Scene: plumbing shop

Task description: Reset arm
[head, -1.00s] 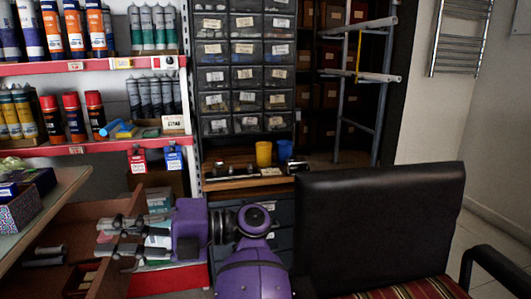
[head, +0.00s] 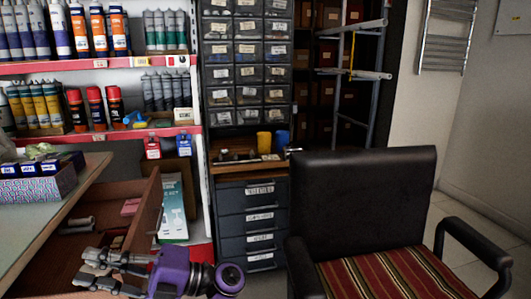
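A worktop (head: 55,212) with a patterned box (head: 38,187) is at left. A black chair (head: 362,200) with a striped seat (head: 395,280) stands at right. Shelves (head: 95,67) and a drawer cabinet (head: 252,222) stand behind. Some floor (head: 475,222) is clear at far right.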

